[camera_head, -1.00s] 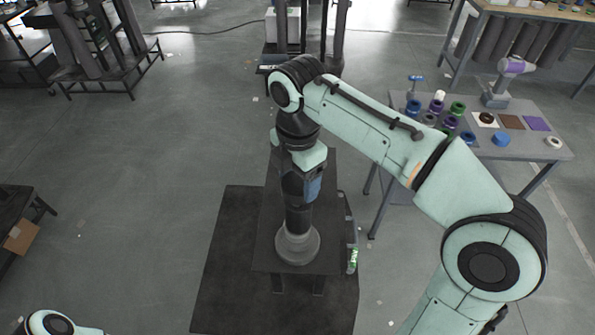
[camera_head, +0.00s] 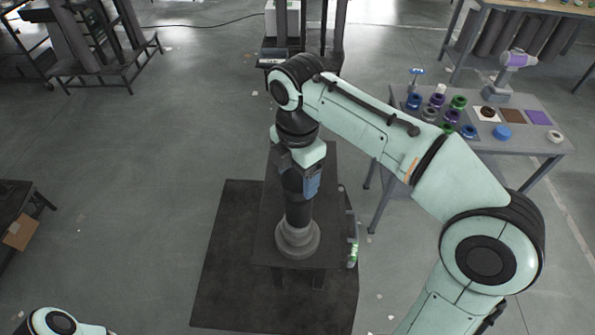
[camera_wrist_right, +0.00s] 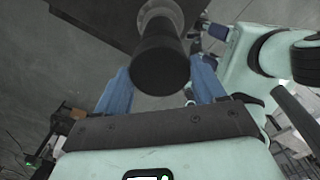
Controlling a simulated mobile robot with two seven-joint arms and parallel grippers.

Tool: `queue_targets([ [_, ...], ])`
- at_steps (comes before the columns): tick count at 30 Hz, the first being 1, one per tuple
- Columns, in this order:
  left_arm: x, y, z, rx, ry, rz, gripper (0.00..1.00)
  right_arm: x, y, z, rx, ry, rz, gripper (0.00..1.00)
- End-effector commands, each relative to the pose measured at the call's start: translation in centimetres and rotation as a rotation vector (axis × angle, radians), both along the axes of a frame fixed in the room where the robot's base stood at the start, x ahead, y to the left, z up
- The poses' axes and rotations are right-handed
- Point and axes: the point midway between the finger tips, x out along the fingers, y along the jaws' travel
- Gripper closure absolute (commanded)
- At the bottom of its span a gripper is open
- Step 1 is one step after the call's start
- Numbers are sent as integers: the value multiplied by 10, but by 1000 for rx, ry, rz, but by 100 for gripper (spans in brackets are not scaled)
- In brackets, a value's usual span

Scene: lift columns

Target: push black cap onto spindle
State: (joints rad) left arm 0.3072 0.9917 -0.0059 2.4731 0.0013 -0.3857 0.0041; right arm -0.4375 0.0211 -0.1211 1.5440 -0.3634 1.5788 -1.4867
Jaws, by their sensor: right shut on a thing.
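The spindle (camera_head: 297,238) is a grey upright post with a wide stepped round base on a dark stand; its grey shaft also shows in the wrist view (camera_wrist_right: 160,12). The black cap (camera_wrist_right: 160,66) is a dark cylinder in line with the spindle, at its upper end; it also shows in the head view (camera_head: 298,214). My right gripper (camera_head: 307,186) points down over the spindle, and its blue fingers (camera_wrist_right: 162,82) are shut on the cap from both sides. How far the cap sits on the shaft is hidden. My left gripper is out of view.
The dark stand (camera_head: 262,240) rests on a black mat (camera_head: 222,270). A green-marked bottle-like item (camera_head: 353,240) is at the stand's right edge. A grey table (camera_head: 520,142) with several coloured rings stands at right.

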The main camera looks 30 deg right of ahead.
Motion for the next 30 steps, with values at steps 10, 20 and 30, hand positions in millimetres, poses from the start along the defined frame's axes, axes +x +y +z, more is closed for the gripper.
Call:
queue_targets([
  [10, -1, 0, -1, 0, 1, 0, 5, 0, 0, -2, 0, 0, 0, 63],
  [20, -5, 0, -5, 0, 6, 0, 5, -2, 0, -9, 0, -1, 0, 63],
  [30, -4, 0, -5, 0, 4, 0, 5, -2, 0, -9, 0, -1, 0, 63],
])
